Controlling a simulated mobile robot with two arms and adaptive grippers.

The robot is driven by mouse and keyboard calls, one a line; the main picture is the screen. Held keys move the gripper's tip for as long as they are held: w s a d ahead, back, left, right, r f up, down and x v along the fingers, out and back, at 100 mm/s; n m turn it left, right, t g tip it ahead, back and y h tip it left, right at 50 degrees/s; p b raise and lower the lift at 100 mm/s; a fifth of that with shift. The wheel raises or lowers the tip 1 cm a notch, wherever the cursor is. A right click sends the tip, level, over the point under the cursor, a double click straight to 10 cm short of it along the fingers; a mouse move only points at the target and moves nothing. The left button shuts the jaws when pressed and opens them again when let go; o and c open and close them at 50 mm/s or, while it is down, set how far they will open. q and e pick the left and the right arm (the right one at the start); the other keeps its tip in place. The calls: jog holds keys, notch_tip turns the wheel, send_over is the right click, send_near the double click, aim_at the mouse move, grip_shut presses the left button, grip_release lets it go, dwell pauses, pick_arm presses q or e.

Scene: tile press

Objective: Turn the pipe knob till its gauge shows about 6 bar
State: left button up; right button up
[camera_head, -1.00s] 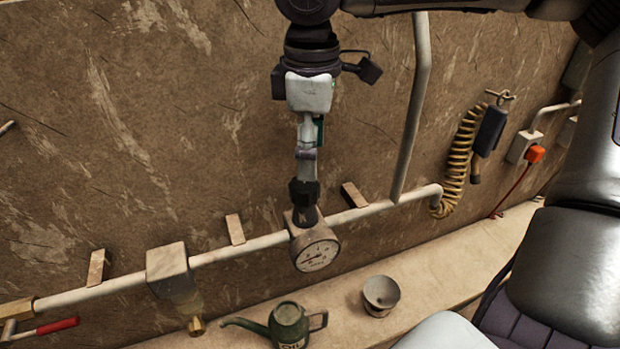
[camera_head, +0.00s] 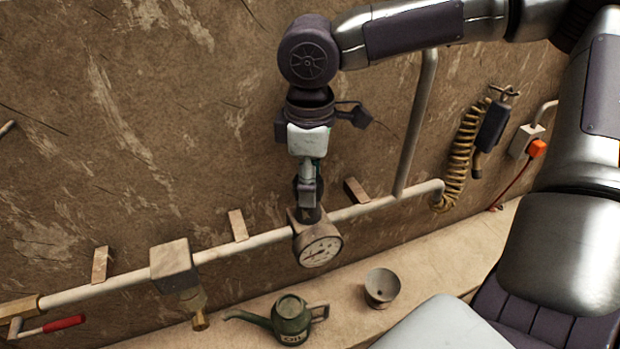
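The pressure gauge (camera_head: 319,251) has a round white dial and sits on the front of a brown regulator block on the wall pipe (camera_head: 245,248). Its needle and numbers are too small to read surely. The dark pipe knob (camera_head: 310,214) stands on top of the block, mostly hidden behind my gripper. My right gripper (camera_head: 308,198) points down from above, with its fingers overlapping the knob in the picture. I see the fingers edge-on, so I cannot tell whether they are closed on it. My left gripper is not in view.
A green oil can (camera_head: 290,320) and a grey metal cup (camera_head: 381,287) stand on the ledge (camera_head: 425,255) below the pipe. A valve with a red handle (camera_head: 64,323) is at lower left. A coiled hose (camera_head: 460,155) hangs at right. My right arm fills the right side.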

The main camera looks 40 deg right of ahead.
jog(key=c, duration=0.4)
jog(key=shift+c, duration=0.2)
jog(key=m, duration=0.3)
jog(key=shift+r+m, duration=0.1)
jog(key=shift+m, duration=0.2)
jog(key=m, duration=0.5)
jog(key=shift+a, duration=0.1)
jog(key=m, duration=0.9)
jog(key=shift+a+m, duration=0.1)
jog(key=shift+m, duration=0.2)
jog(key=m, duration=0.4)
jog(key=shift+w+m+b, duration=0.1)
jog(key=shift+m+b, duration=0.2)
jog(key=shift+b, duration=0.05)
jog(key=m+b, duration=0.1)
jog(key=m, duration=0.3)
jog(key=shift+w, duration=0.1)
jog(key=m+b, duration=0.1)
jog(key=m, duration=0.4)
jog(key=shift+m, duration=0.4)
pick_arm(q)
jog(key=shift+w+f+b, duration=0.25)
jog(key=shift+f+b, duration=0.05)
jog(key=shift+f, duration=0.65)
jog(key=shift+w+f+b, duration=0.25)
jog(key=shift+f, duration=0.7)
pick_arm(e)
jog(key=shift+w+m, duration=0.1)
jog(key=shift+m, duration=1.8)
